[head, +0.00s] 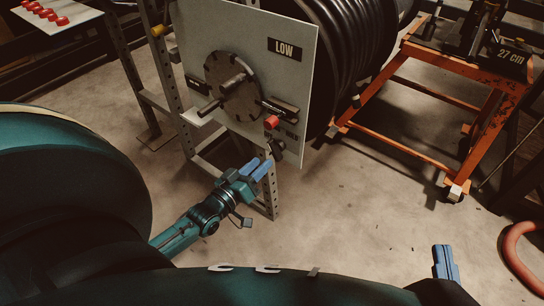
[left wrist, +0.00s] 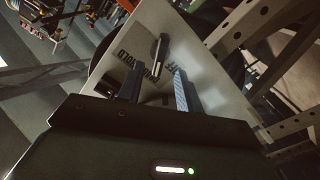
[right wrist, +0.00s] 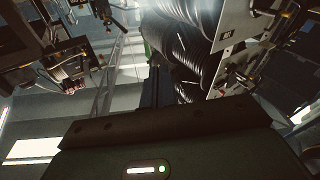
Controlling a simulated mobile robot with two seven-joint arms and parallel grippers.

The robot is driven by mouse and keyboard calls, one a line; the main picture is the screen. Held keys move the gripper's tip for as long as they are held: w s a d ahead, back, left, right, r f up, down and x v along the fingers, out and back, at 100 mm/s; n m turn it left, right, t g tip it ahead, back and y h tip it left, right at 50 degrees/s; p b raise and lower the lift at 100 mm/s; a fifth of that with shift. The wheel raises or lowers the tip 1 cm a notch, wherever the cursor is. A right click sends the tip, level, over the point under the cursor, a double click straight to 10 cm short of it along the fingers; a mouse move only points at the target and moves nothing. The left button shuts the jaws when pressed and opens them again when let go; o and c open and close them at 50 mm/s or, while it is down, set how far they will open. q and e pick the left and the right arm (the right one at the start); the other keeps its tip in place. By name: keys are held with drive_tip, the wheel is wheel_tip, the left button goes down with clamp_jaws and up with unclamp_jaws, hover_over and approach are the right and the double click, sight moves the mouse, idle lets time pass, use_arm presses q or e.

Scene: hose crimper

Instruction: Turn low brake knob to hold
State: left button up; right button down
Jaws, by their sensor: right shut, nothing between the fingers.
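The grey panel (head: 290,50) labelled LOW stands in front of a black hose reel. A small dark knob (head: 277,148), apparently the brake knob, sits at its lower right corner. In the left wrist view this knob (left wrist: 159,50) is an elongated dark handle, with lettering on the panel on both sides of it. My left gripper (head: 260,170) is just below and in front of the knob. Its fingers (left wrist: 157,82) are apart, with the knob beyond and between the tips; I see no contact. My right gripper (head: 446,262) is shut and empty, away at the lower right.
Above the knob are a red knob (head: 271,122) and a round dark disc (head: 233,85) with protruding handles. An orange stand (head: 420,100) is at the right. A red hose (head: 518,255) lies at the right edge. The floor (head: 370,220) between is clear.

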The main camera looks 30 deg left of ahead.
sight(272, 152)
use_arm(q)
drive_tip(key=w, duration=0.2)
drive_tip(key=w+b, duration=0.1)
drive_tip(key=w, duration=0.2)
drive_tip(key=shift+w+d, duration=0.25)
drive_tip(key=shift+w, duration=0.15)
drive_tip(key=shift+c, duration=0.3)
drive_tip(key=c, duration=0.6)
